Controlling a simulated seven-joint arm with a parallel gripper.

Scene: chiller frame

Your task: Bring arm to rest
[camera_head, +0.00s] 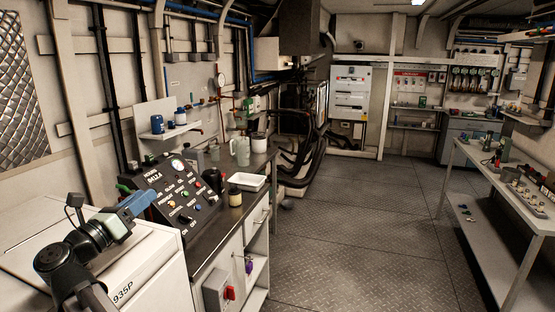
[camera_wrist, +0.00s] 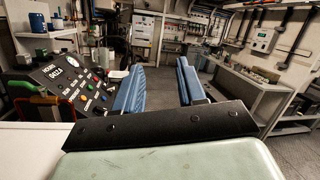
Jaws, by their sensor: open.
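My gripper (camera_head: 136,204) shows at the lower left of the head view, with blue fingers on a dark wrist. It is above the white cabinet (camera_head: 150,262) marked 935P, beside the sloped control panel. In the wrist view my gripper (camera_wrist: 161,85) has its two blue ribbed fingers wide apart with nothing between them. The gripper points out toward the room and touches nothing that I can see. My dark arm is bent below it at the lower left.
The black control panel (camera_head: 177,196) with knobs and a gauge stands close to the right of my gripper. A white tray (camera_head: 247,182), a dark-lidded jar (camera_head: 234,196) and a jug (camera_head: 242,150) stand on the counter. The floor (camera_head: 370,230) is clear; a workbench (camera_head: 480,160) stands right.

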